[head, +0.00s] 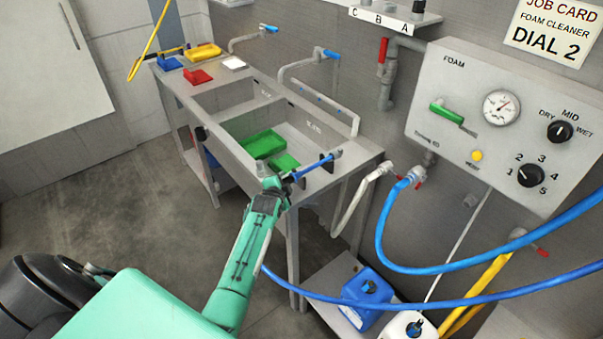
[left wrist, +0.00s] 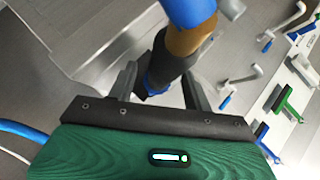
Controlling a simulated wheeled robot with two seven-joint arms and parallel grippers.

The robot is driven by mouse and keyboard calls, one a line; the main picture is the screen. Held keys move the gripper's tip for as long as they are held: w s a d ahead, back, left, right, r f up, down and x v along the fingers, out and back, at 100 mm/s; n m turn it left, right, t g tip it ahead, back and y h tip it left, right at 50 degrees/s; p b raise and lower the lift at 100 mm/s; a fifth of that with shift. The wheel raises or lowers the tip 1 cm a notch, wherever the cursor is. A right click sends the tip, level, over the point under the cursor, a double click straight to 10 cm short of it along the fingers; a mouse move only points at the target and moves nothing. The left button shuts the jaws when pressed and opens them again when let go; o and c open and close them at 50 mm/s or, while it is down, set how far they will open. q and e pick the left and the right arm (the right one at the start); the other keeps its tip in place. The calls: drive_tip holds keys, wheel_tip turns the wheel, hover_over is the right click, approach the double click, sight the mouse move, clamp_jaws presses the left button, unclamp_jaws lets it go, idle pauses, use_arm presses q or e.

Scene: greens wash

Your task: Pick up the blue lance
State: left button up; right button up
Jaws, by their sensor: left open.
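The blue lance (head: 318,165) is at the front right corner of the sink bench, beside dark bracket-like parts. My left gripper (head: 285,179) is at its near end. In the left wrist view the lance (left wrist: 190,12) shows a blue section, a brown band and a black grip. The black grip lies between the two fingers of my open left gripper (left wrist: 160,84), with a gap visible at the right finger. Whether the left finger touches it I cannot tell. My right gripper is not in view.
The steel sink bench (head: 350,150) holds green trays (head: 262,143) in its basin. A blue hose (head: 450,303) runs low across the right. A wall panel (head: 460,85) with dials is at right. A blue jug (head: 367,290) and a white jug (head: 408,326) stand below.

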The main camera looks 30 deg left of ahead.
use_arm(q)
drive_tip(key=shift+c, duration=0.4)
drive_tip(key=c, duration=0.7)
drive_tip(key=shift+r, duration=0.15)
wheel_tip(320, 180, up, 25)
drive_tip(key=shift+f+p, duration=0.1)
drive_tip(key=shift+p, duration=0.25)
drive_tip(key=shift+o, duration=0.2)
